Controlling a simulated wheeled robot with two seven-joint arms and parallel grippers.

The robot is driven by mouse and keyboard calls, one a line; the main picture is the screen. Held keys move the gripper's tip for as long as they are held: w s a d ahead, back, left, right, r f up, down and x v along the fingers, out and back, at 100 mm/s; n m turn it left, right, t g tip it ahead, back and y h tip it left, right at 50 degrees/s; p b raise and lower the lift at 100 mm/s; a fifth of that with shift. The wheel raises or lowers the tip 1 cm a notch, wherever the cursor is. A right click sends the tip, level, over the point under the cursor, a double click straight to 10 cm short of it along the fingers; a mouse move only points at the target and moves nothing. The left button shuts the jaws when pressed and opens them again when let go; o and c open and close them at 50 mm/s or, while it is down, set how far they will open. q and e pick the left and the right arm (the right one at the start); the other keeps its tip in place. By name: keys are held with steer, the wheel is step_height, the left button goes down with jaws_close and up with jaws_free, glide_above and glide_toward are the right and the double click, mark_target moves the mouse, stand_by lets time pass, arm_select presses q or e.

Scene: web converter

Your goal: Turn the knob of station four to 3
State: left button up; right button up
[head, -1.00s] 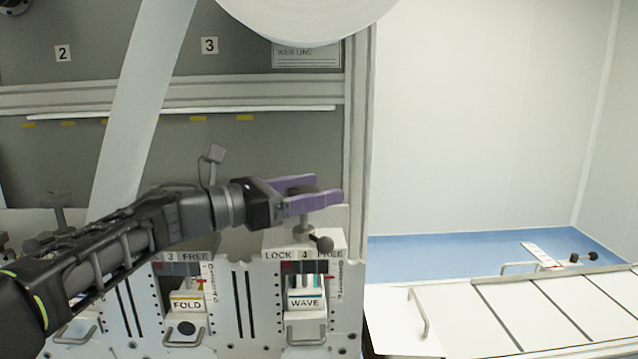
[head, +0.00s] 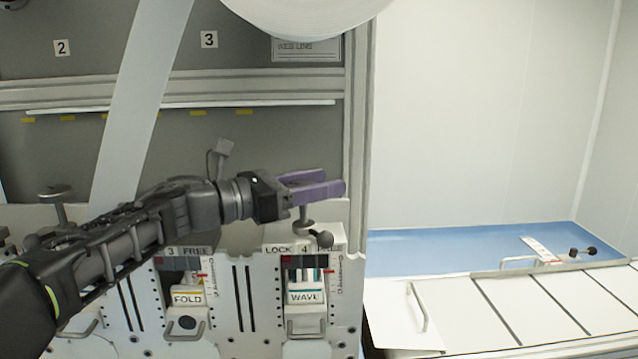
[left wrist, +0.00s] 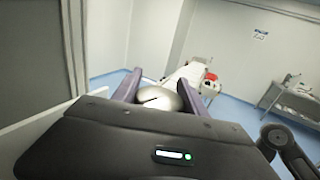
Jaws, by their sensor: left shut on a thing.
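Station four (head: 305,264) is the unit labelled LOCK 4 FREE, with a WAVE cassette (head: 305,296) in its opening. Its knob, a grey mushroom shape on a stem (head: 304,214), stands on top and is partly hidden by my fingers. My left gripper (head: 318,184), with purple fingers, is shut on this knob. In the left wrist view the rounded metal knob (left wrist: 159,99) sits between the two fingers, with a dark slot line on its top. A black ball lever (head: 320,239) sticks out just below the knob. My right gripper is not in view.
Station three, with a FOLD cassette (head: 187,298), is to the left, and another knob (head: 55,192) stands further left. A white web strip (head: 145,90) hangs behind my left arm. A white bench (head: 540,305) is at the right.

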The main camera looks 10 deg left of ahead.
arm_select(q)
steer(key=shift+c, duration=1.4)
steer(key=shift+r+m+g+h, duration=0.1)
steer(key=shift+m+g+h, duration=0.3)
steer(key=shift+g+h, duration=0.15)
steer(key=shift+s+d+m+g, duration=0.1)
steer(key=shift+s+m+g, duration=0.05)
steer(key=shift+m+g, duration=0.3)
steer(key=o, duration=1.4)
steer(key=shift+c, duration=0.2)
steer(key=b+v, duration=0.1)
steer(key=v, duration=0.6)
steer(key=shift+f+b, duration=0.25)
steer(key=shift+b, duration=0.05)
steer(key=shift+s+a+r, duration=0.1)
steer(key=shift+s+a, duration=0.1)
steer(key=shift+a, duration=0.15)
